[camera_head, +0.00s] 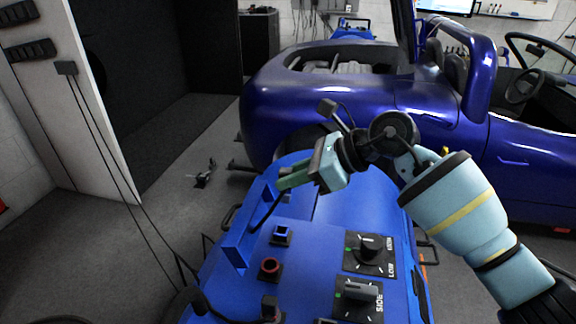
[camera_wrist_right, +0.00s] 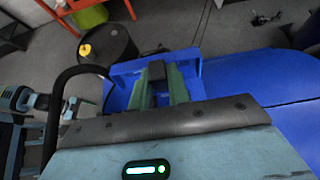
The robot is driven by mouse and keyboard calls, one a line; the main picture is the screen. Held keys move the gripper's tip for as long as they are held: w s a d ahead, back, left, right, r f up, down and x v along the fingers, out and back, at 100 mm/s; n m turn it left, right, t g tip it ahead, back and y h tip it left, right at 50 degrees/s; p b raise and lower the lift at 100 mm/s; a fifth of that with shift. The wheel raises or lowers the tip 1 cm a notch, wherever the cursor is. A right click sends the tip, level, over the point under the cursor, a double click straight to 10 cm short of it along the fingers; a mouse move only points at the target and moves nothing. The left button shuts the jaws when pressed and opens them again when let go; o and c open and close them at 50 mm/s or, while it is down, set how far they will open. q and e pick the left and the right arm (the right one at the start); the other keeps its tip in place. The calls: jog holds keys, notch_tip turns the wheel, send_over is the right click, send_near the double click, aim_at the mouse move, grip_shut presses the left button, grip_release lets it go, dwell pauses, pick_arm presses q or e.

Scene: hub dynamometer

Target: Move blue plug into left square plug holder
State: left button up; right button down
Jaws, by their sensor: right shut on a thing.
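My right gripper (camera_head: 284,184) has its green fingers shut above the far left part of the blue console. In the wrist view, its fingers (camera_wrist_right: 158,90) close on a dark block (camera_wrist_right: 157,71), which I take to be the blue plug; its colour is mostly hidden. A black cable (camera_head: 264,213) runs down from near the fingertips. A square blue-rimmed plug holder (camera_head: 283,233) sits on the console below the gripper. I cannot tell for sure whether it is the left one.
The blue console (camera_head: 320,240) carries a red round socket (camera_head: 270,268), an upper knob (camera_head: 370,248) and a lower knob (camera_head: 358,291). An upright blue bracket (camera_head: 237,252) stands at its left edge. A blue car (camera_head: 340,95) stands behind. A black drum (camera_wrist_right: 107,48) shows in the wrist view.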

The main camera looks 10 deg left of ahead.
pick_arm(q)
jog(key=shift+w+r+t+p, duration=0.5)
jog(key=shift+w+r+p, duration=0.8)
jog(key=shift+r+p, duration=1.75)
pick_arm(e)
jog(key=shift+s+d, duration=2.85)
jog(key=shift+s, duration=1.45)
jog(key=shift+s+d, duration=2.8)
jog(key=shift+s, duration=1.5)
jog(key=shift+f+b, duration=2.6)
jog(key=shift+f, duration=2.35)
pick_arm(q)
notch_tip(320, 180, down, 6)
jog(key=s+g, duration=0.1)
jog(key=s, duration=0.1)
jog(key=shift+s+r+b, duration=0.2)
jog(key=shift+b, duration=0.1)
pick_arm(e)
jog(key=shift+f, duration=0.55)
pick_arm(q)
jog(key=shift+f, duration=0.2)
pick_arm(e)
jog(key=shift+f, duration=0.15)
pick_arm(q)
jog(key=shift+s+f+b, duration=0.2)
jog(key=shift+f+b, duration=0.05)
jog(key=shift+b, duration=0.05)
pick_arm(e)
jog(key=shift+f, duration=0.35)
